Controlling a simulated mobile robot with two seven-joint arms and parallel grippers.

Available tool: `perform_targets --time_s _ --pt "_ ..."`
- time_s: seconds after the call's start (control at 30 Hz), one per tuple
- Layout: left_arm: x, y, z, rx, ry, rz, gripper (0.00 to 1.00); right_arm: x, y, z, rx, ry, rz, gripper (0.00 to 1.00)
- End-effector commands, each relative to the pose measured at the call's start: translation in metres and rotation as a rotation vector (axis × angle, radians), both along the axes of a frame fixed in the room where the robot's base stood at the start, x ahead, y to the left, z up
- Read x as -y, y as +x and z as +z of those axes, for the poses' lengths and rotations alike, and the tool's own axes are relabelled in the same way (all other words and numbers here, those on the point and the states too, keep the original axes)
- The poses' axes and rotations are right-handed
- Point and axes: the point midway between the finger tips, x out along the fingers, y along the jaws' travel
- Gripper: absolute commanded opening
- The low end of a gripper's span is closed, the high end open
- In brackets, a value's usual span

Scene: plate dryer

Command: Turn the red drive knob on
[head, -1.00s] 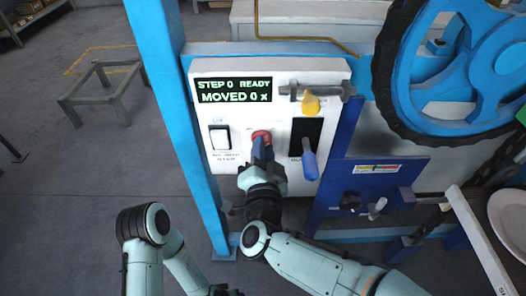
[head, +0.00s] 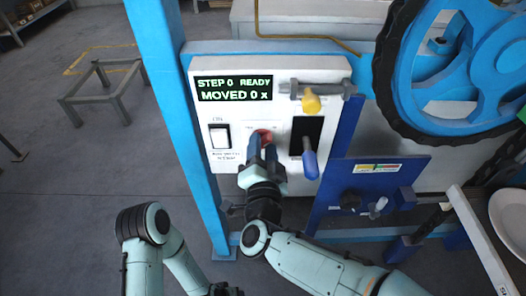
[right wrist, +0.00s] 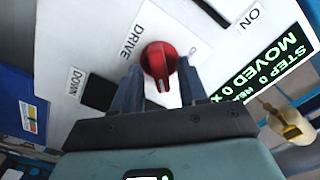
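The red drive knob (head: 266,136) sits low in the middle of the white control panel (head: 265,185) in the head view. In the right wrist view the gripper (right wrist: 160,80) looks open, with white panel showing between the fingers below the knob. Contact is hard to tell.
A display (head: 234,90) reads STEP 0 READY, MOVED 0. A white rocker switch (head: 220,137) is left of the knob; a blue-handled lever (head: 310,163) is close on its right. A yellow-ended latch (head: 311,103) is above the lever. A large blue wheel (head: 450,70) stands at right.

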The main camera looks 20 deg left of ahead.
Motion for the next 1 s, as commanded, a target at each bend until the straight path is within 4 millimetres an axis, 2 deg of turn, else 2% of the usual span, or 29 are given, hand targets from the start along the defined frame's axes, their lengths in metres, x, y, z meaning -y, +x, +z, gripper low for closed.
perform_targets --time_s 0.17,0.5,0.7,0.83,1.0 --pt "0.001 -0.002 0.002 -0.006 -0.003 -0.003 0.6 0.003 -0.014 0.001 0.001 0.0 0.002 0.43" --pt "0.008 -0.015 0.012 -0.039 -0.02 -0.017 0.6 0.024 -0.085 0.002 0.001 -0.001 0.004 0.43" --pt "0.012 -0.022 0.016 -0.058 -0.03 -0.024 0.6 0.033 -0.116 0.001 0.0 0.001 0.001 0.43" --pt "0.013 -0.025 0.017 -0.064 -0.032 -0.027 0.6 0.036 -0.126 0.001 0.001 0.001 0.001 0.43" --pt "0.013 -0.025 0.017 -0.066 -0.033 -0.027 0.6 0.037 -0.129 0.0 -0.001 0.0 0.001 0.43"
